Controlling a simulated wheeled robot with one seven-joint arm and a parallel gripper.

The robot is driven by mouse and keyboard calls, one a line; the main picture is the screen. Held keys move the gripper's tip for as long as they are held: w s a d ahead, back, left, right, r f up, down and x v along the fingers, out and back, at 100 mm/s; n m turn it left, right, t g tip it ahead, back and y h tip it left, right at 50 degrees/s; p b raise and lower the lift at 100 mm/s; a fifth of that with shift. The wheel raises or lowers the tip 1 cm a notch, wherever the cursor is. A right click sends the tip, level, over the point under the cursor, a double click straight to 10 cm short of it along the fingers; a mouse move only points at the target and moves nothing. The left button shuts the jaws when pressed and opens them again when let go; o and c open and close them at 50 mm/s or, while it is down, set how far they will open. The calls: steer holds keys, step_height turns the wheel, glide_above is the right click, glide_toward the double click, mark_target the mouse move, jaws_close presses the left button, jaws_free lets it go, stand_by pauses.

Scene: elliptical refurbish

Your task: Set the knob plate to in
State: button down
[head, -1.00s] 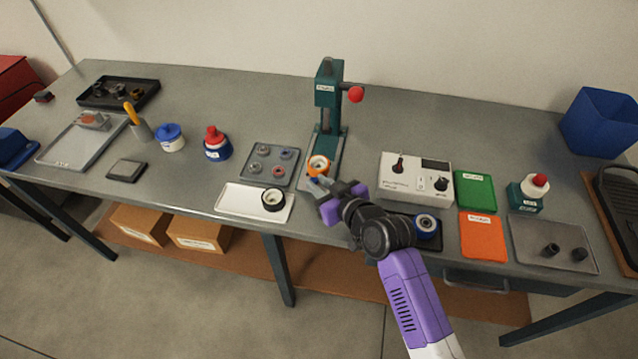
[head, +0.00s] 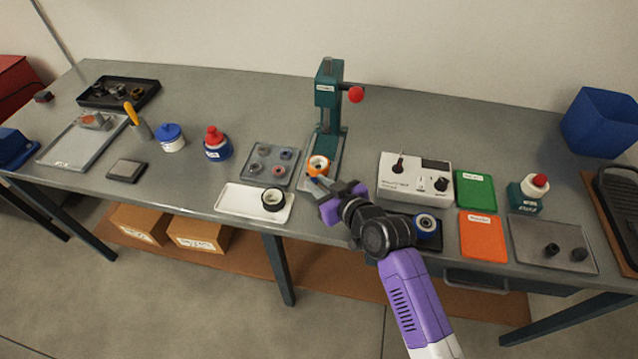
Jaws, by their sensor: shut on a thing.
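The green press (head: 327,100) stands at the back middle of the bench. An orange ring-shaped part (head: 318,166) with a pale centre sits low at the front of the press. I take the knob plate to be the small sliding plate at the press foot, under this part; it is mostly hidden. My gripper (head: 317,183) is right in front of the orange part, low over the bench. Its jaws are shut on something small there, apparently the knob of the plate. The held spot is too small to see clearly.
A white tray (head: 226,201) with a black-rimmed ring (head: 273,199) lies left of my gripper. A grey tray (head: 246,171) of small parts is behind it. A white control box (head: 400,188) stands to the right, with a blue-rimmed wheel (head: 426,223) in front.

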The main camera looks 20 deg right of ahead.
steer(key=w+d+b, duration=0.4)
steer(key=w, duration=0.1)
steer(key=w+d+b, duration=0.2)
steer(key=w, duration=0.1)
steer(key=shift+f, duration=0.2)
steer(key=shift+w+d+r+b, duration=0.25)
steer(key=shift+w+b, duration=0.05)
steer(key=shift+w, duration=0.05)
steer(key=c, duration=1.3)
jaws_free()
steer(key=shift+w+d, duration=0.1)
steer(key=shift+b+v, duration=0.35)
steer(key=shift+v, duration=3.55)
